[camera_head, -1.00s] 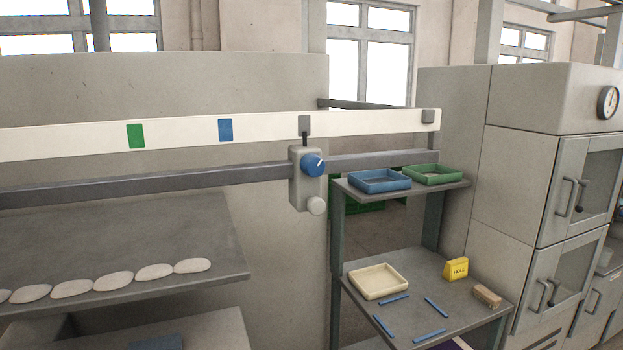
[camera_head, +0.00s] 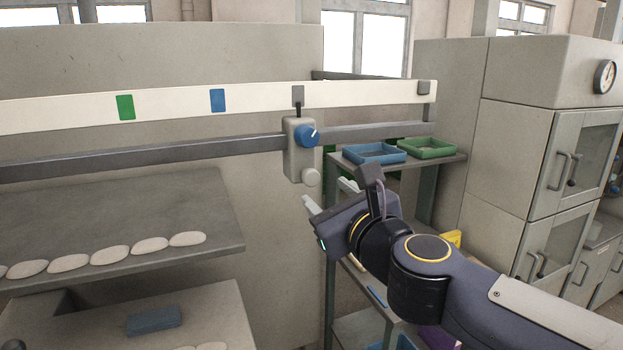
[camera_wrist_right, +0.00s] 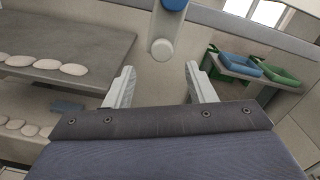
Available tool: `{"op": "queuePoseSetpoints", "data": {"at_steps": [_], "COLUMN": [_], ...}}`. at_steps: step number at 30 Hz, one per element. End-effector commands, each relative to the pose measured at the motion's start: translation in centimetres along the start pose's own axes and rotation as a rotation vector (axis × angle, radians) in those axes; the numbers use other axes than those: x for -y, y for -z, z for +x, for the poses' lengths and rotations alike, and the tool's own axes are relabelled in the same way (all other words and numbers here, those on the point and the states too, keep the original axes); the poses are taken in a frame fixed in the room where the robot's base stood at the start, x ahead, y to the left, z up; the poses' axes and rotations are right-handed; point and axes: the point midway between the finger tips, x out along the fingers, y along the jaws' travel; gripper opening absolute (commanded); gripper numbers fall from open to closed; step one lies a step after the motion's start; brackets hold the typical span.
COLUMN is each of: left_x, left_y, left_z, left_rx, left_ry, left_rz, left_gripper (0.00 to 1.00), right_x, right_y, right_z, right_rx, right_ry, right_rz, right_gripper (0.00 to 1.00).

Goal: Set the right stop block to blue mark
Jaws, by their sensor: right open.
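The right stop block (camera_head: 299,150) is a grey block on the dark rail (camera_head: 150,153). It has a blue knob (camera_head: 307,135) with a white line, a pale round knob (camera_head: 311,177) below, and a pointer on top at a grey mark (camera_head: 298,95). The blue mark (camera_head: 218,100) is on the white strip to the left of the pointer. My right gripper (camera_head: 328,193) is open and empty, just below the block. In the right wrist view, the pale knob (camera_wrist_right: 162,49) shows beyond and between the open fingers (camera_wrist_right: 160,88), apart from them. My left gripper is not in view.
A green mark (camera_head: 125,107) is farther left on the strip. A shelf (camera_head: 120,225) with several white oval pieces lies at the left. Blue (camera_head: 375,153) and green (camera_head: 428,148) trays stand on a rack at the right. Cabinets (camera_head: 520,150) are behind my arm.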

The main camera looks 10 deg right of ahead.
Motion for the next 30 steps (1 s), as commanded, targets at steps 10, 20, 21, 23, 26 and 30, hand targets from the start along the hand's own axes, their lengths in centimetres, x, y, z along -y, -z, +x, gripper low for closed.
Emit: {"op": "queuePoseSetpoints", "data": {"at_steps": [10, 20, 21, 23, 26, 30], "left_x": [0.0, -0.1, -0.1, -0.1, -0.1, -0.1], "left_y": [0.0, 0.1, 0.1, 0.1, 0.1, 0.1], "left_z": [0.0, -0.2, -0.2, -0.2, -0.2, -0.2], "left_rx": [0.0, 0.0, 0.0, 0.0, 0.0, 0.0], "left_ry": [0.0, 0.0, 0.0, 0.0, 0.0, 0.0], "left_rz": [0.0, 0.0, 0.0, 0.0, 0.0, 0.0], "left_gripper": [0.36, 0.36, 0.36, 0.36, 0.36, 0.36], "right_x": [0.2, 0.3, 0.3, 0.3, 0.3, 0.3], "right_y": [0.0, 0.0, 0.0, 0.0, 0.0, 0.0], "right_z": [4.5, 7.9, 8.0, 8.0, 8.0, 8.0], "right_rx": [-0.01, -0.009, -0.008, -0.008, -0.008, -0.008], "right_ry": [0.014, 0.015, 0.016, 0.016, 0.016, 0.015], "right_rz": [0.057, 0.056, 0.055, 0.054, 0.054, 0.054], "right_gripper": [0.5, 0.5, 0.5, 0.5, 0.5, 0.41]}}
